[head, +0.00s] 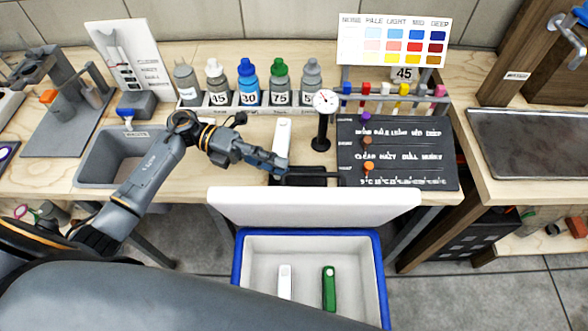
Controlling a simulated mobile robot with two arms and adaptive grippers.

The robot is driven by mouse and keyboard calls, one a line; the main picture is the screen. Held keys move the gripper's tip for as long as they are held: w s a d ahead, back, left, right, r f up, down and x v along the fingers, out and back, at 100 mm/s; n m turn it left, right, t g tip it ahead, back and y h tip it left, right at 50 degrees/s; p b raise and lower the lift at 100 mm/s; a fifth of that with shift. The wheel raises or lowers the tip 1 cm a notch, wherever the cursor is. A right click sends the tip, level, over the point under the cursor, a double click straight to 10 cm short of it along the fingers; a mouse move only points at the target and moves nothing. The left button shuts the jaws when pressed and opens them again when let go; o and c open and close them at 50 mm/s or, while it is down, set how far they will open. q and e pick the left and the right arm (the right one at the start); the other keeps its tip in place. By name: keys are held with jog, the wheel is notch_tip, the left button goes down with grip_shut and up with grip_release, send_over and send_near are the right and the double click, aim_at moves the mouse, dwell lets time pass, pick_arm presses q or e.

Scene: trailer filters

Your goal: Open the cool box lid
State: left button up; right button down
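The cool box (240,262) stands on the floor at the bottom middle, with a blue rim and a pale interior. Its white lid (315,207) is raised at the far side, so the box is open. A white stick-like item (285,282) and a green one (328,288) show inside. My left gripper (278,168) is beyond the lid, above the bench's front part and apart from the lid's visible face. Its fingers are too small and dark to tell whether they are open. My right gripper is not in view. My own grey body hides the box's near part.
The bench behind holds several bottles (248,82), a dial gauge (325,102), a dark board (400,150) and a grey basin (95,165). A colour chart (393,40) stands at the back. Grey floor (450,300) is free right of the box.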

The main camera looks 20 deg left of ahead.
pick_arm(q)
jog(key=a, duration=0.6)
jog(key=shift+w+a+r, duration=0.25)
jog(key=shift+a, duration=0.05)
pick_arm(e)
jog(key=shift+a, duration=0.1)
